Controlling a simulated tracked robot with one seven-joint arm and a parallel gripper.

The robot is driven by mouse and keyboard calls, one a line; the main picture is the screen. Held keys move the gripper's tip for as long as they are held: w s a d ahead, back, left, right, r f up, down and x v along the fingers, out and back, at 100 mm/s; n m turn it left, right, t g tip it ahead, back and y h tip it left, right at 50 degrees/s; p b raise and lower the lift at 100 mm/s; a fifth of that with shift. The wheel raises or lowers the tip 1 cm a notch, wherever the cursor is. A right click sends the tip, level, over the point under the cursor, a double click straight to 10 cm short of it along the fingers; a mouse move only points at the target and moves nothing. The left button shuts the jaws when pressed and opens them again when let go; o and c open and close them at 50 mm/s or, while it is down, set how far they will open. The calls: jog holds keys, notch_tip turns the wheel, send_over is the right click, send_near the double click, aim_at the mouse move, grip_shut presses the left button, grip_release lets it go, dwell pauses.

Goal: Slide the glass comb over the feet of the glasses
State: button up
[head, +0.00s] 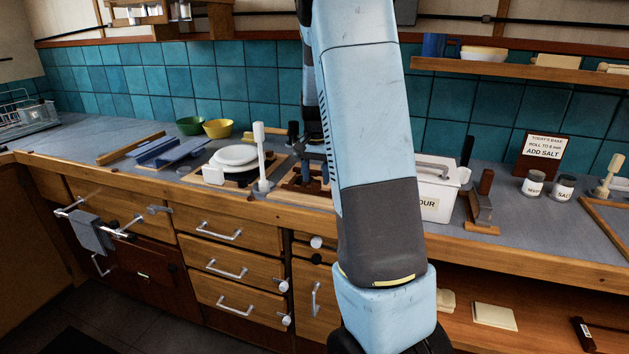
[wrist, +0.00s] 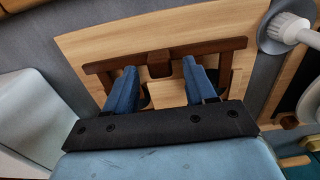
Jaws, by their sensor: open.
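The comb (wrist: 215,47) looks like a dark brown wooden bar with a raised block (wrist: 159,64) at its middle and short prongs toward my gripper; I take this to be the glass comb. It lies over a pale wooden board (wrist: 95,45). My gripper (wrist: 159,71) is open, its two blue fingers apart on either side of the block, close to it; I cannot tell whether they touch. Dark rounded shapes show beside the fingers, partly hidden; I cannot make out any glasses clearly. In the head view, the brown woodwork (head: 305,187) is partly hidden by my arm.
A white upright brush-like tool (head: 260,160) stands left of the board, near stacked white plates (head: 234,157). A white flour box (head: 433,190) stands to the right. Green (head: 190,126) and yellow (head: 218,128) bowls stand farther back.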

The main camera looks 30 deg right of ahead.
aim_at(316, 181)
notch_tip(316, 181, up, 12)
dwell(0.4)
jog(key=shift+c, duration=0.2)
